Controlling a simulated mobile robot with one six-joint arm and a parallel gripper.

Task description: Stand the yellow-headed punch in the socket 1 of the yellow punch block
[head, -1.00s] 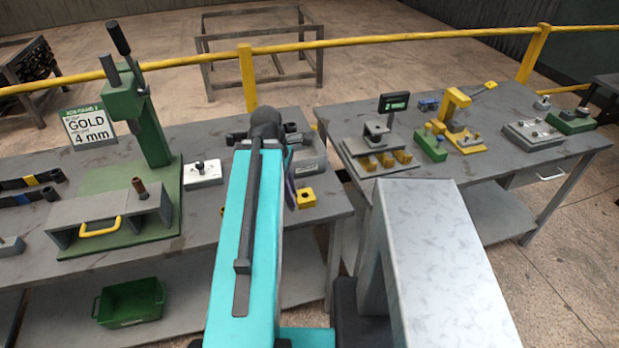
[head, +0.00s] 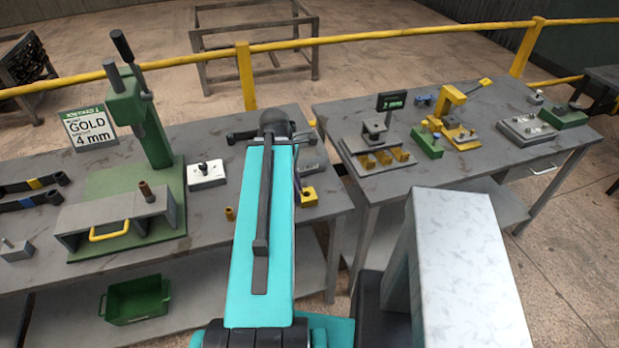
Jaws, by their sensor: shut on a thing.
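My turquoise arm stretches up the middle of the view over the left workbench. Its dark wrist is at the far end, and the arm hides the jaws and anything in them. I cannot make out the yellow-headed punch. A small yellow block (head: 308,196) with a dark hole in its top sits on the bench just right of the arm. I cannot tell whether it is the yellow punch block. On the right bench, a yellow C-shaped frame (head: 452,103) stands on a yellow base, with a green block (head: 428,144) to its left.
A green press (head: 134,110) stands on the left bench (head: 215,255) behind a grey channel with a yellow handle. A white switch box (head: 206,173) and a small brass cylinder (head: 230,214) are left of my arm. A gap separates the benches. A yellow rail (head: 360,38) runs behind.

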